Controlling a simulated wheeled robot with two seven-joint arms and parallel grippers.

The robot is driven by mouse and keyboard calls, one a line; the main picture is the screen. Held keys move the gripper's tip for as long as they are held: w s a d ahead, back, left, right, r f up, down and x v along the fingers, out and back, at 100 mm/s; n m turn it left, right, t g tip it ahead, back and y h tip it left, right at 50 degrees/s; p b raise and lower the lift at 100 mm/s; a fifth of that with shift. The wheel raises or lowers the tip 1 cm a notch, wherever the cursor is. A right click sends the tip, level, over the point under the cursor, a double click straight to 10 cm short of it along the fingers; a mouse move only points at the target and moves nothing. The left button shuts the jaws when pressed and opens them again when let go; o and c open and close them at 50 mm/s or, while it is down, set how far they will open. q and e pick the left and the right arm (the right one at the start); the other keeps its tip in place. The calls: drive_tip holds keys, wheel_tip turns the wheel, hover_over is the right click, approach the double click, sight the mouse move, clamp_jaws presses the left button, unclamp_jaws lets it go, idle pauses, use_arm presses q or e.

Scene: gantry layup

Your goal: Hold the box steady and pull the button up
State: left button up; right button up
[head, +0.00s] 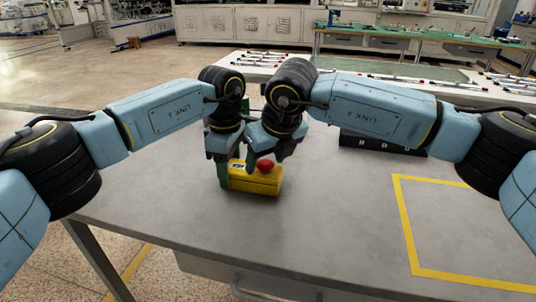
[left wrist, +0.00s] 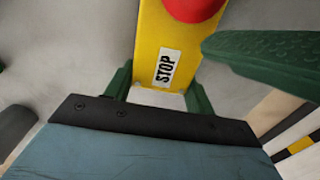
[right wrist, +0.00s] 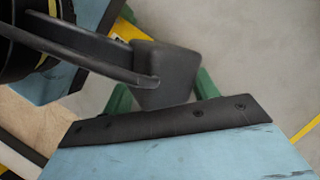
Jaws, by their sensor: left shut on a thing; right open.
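The yellow box (head: 254,184) stands on the grey table with a red mushroom button (head: 265,166) on its top. In the left wrist view the box (left wrist: 150,30) carries a STOP label, and part of the button (left wrist: 193,8) shows at the top edge. My left gripper (head: 228,172) is shut on the box's left end, with one green finger on each side. My right gripper (head: 266,152) is open just above the button. In the right wrist view a dark block hides most of the space between its fingers, and only a strip of the box (right wrist: 127,30) shows.
A black box with letters (head: 385,144) stands behind to the right. A yellow taped outline (head: 412,235) marks the table's right part, which is bare. Racks of rods (head: 262,60) lie on a bench behind.

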drive_tip(key=shift+c, duration=0.3)
drive_tip(key=c, duration=0.9)
drive_tip(key=shift+c, duration=0.2)
drive_tip(key=shift+r, duration=0.25)
drive_tip(key=o, duration=1)
